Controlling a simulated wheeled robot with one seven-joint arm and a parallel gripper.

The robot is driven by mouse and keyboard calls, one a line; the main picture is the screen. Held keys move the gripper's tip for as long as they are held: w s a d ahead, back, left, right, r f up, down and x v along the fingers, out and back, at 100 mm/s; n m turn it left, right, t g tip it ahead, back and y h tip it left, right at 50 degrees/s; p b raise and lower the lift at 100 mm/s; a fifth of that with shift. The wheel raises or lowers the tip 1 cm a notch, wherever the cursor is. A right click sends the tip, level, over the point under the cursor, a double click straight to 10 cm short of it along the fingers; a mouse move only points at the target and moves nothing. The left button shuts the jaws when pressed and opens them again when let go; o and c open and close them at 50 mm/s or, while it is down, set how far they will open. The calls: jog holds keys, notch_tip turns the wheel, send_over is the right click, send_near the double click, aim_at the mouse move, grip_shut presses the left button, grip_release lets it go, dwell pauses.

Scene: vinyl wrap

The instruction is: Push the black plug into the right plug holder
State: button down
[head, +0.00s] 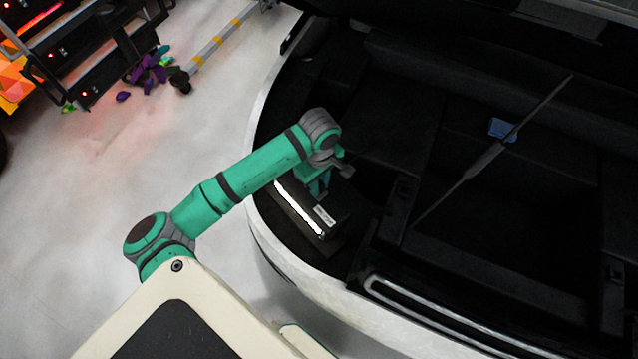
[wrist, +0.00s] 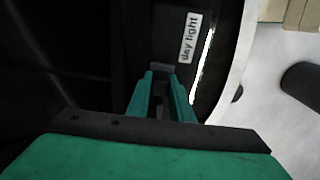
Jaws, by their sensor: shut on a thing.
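My gripper (wrist: 160,79) has its two green fingers close together on a small dark piece, which I take to be the black plug (wrist: 160,68), beside the black housing (wrist: 178,14) labelled "day light". In the head view my gripper (head: 319,186) reaches down at the back end of this housing (head: 331,207), with its lit white strip on the left side. Whether the plug touches or sits in a holder cannot be told. The right plug holder cannot be made out in the dark.
The pale car rim (head: 262,222) curves around the dark open trunk (head: 545,210). A thin black rod (head: 487,160) slants across the trunk, with a small blue item (head: 502,129) beside it. The pale floor at left is largely free. A cart stands at top left.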

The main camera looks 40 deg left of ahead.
aim_at(320, 183)
jog(key=shift+r, duration=0.75)
dwell(0.6)
jog(key=shift+r, duration=3.4)
jog(key=shift+w, duration=0.1)
